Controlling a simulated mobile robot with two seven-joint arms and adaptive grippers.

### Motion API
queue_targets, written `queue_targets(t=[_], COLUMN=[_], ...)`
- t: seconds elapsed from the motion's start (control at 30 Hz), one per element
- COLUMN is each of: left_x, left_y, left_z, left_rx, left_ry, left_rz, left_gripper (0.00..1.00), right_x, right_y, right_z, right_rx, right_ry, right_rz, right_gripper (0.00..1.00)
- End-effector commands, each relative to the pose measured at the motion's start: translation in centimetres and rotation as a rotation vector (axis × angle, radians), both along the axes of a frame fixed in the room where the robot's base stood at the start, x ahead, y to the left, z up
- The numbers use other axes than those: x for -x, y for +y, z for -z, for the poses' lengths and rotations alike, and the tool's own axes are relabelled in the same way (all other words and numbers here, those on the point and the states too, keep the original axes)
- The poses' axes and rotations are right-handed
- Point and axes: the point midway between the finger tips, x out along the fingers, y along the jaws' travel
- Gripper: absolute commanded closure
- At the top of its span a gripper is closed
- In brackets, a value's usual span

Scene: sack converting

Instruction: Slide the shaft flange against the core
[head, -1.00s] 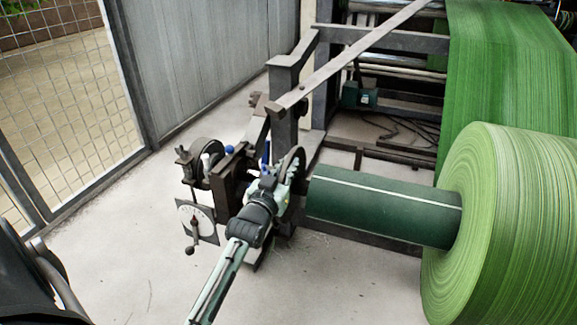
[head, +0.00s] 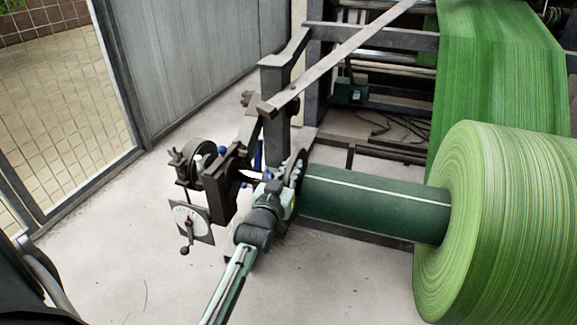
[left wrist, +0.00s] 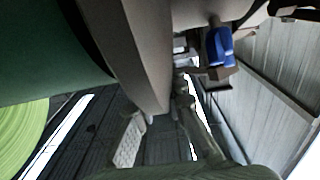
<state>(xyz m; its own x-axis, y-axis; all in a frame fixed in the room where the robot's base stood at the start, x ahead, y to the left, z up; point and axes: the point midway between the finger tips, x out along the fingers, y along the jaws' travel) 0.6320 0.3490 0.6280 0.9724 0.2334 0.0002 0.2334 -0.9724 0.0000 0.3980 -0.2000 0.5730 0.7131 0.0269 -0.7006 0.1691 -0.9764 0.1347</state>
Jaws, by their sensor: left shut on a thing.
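The shaft flange (head: 299,170) is a dark upright disc at the left end of the core (head: 375,203), a dark green tube with a pale stripe. In the head view the flange appears right at the core's end; I cannot tell if they touch. In the left wrist view the flange (left wrist: 145,55) is a grey-brown curved rim, with the core (left wrist: 45,50) to its left and a dark band between. My left gripper (head: 286,188) is shut on the flange's rim; its fingers partly show in the left wrist view (left wrist: 160,135). My right gripper is not in view.
A large green roll (head: 500,225) surrounds the core's right part, its web rising to the machine behind. A dark stand with a dial (head: 190,220) is left of the flange. A slanted bar (head: 335,60) crosses above. Mesh fence (head: 65,95) stands left; the front floor is clear.

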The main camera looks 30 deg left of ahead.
Motion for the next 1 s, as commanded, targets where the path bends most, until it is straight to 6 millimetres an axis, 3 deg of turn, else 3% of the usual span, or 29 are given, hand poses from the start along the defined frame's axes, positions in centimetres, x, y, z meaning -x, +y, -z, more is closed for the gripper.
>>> queue_targets(t=[0.17, 0.2, 0.33, 0.73, 1.0], left_x=[0.0, 0.0, 0.0, 0.8, 6.0], left_y=[0.0, 0.0, 0.0, -0.2, -1.4], left_z=[0.1, 0.1, 0.1, 0.1, 0.2], left_rx=[0.001, 0.001, 0.001, 0.000, 0.001], left_ry=[0.002, 0.002, 0.002, 0.001, 0.005], left_rz=[0.001, 0.001, 0.000, 0.000, 0.000], left_gripper=[1.00, 0.84, 0.67, 0.67, 0.67], right_x=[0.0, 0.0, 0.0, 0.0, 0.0], right_y=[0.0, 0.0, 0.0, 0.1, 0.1], right_z=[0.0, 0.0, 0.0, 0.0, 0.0], right_rx=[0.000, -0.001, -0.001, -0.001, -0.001], right_ry=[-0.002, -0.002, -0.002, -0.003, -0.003], right_rz=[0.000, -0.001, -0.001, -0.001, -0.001], right_gripper=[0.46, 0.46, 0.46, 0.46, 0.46])
